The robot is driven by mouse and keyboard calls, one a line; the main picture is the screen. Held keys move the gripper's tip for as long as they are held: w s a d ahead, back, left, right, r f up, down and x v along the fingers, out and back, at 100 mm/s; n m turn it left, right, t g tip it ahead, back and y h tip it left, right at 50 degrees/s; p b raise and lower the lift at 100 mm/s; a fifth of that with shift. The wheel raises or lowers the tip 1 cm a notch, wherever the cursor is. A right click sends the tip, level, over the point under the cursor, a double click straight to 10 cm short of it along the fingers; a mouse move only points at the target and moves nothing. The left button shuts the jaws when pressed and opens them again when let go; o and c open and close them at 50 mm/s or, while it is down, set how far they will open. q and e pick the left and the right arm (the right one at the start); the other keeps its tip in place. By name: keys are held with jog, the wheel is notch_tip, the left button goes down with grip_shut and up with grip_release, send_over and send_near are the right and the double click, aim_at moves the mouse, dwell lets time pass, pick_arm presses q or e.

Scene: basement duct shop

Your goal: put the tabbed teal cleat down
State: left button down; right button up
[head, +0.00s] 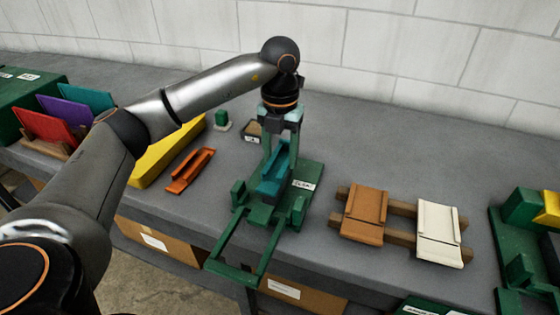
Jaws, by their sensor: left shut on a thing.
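My left gripper (279,150) reaches down from above, over the middle of the bench. It is shut on a teal cleat (275,181), which hangs tilted below the fingers. The cleat is at a green fixture (262,215) with upright blocks, a white label and an open frame toward the front edge. The cleat's lower end is close to the fixture's blocks; I cannot tell whether it touches them. The fingers hide part of the cleat's upper end. My right gripper is not in view.
An orange channel piece (190,171) and a long yellow block (167,152) lie to the left. Brown (365,215) and cream (438,233) cleats rest on wooden rails to the right. A rack at far left holds coloured plates (62,112). Bare bench lies behind the rails.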

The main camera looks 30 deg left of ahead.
aim_at(280, 166)
pick_arm(q)
jog(key=shift+s+f, duration=0.1)
jog(key=shift+f, duration=1.1)
jog(key=shift+f, duration=0.1)
jog(key=shift+c, duration=1)
grip_release()
notch_tip(280, 166, up, 12)
jog(key=shift+p, duration=0.4)
